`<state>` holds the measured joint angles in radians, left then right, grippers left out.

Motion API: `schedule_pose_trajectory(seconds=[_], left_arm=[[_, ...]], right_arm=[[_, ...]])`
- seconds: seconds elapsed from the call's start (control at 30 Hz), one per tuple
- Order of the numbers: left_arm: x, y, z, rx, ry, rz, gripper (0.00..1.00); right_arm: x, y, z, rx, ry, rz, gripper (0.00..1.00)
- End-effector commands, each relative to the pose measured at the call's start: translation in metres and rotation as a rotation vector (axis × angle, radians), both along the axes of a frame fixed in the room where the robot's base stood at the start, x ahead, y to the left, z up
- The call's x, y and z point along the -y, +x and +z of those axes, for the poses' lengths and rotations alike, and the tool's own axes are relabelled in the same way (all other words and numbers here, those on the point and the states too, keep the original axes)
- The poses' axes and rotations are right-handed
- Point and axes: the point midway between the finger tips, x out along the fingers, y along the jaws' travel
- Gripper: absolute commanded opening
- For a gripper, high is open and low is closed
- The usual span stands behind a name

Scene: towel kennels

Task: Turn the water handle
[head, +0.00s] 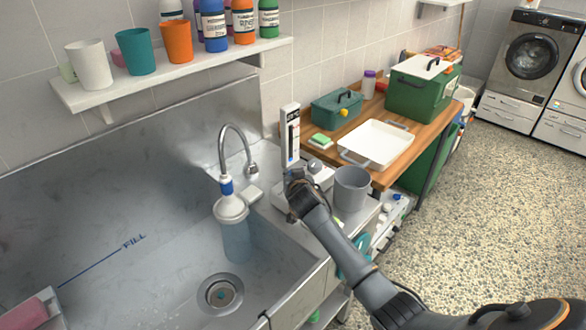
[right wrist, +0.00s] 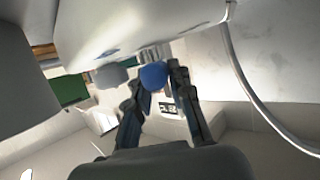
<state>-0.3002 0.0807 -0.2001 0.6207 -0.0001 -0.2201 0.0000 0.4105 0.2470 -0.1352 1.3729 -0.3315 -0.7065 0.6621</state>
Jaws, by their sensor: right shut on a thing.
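The water handle (right wrist: 153,76) shows a round blue end in the right wrist view, between the fingers of my right gripper (right wrist: 156,78). My right gripper is shut on it. In the head view, my right gripper (head: 294,178) is at the back right of the sink, beside the white unit, and its fingers hide most of the handle. The curved metal faucet (head: 238,128) with a blue band stands to the left of the gripper. My left gripper is not in view.
The steel sink (head: 120,240) has a drain (head: 220,293) and a blue FILL mark. A grey cup (head: 351,187) stands close beside my right arm. A wooden table (head: 385,175) holds a white tray (head: 376,144) and green boxes. A shelf (head: 170,75) holds cups and bottles.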

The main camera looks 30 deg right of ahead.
Motion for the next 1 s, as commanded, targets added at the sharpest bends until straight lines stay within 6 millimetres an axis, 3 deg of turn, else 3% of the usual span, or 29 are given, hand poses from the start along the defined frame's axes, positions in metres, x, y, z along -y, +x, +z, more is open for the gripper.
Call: schedule_pose_trajectory(seconds=[0.03, 0.3, 0.87, 0.9, 1.0], left_arm=[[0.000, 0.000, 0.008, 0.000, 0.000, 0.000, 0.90], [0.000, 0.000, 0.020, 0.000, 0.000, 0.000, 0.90], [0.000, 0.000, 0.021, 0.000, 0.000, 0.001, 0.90], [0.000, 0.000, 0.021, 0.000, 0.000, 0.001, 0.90], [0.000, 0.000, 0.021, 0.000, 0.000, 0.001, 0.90]], right_arm=[[0.002, 0.000, 0.005, -0.001, -0.003, 0.025, 0.00], [0.001, 0.000, 0.002, 0.000, -0.002, 0.123, 0.00], [0.000, 0.001, 0.000, 0.001, -0.001, 0.148, 0.00], [0.000, 0.001, 0.000, 0.001, -0.001, 0.148, 0.29], [0.000, 0.001, 0.000, 0.000, 0.000, 0.148, 0.43]])
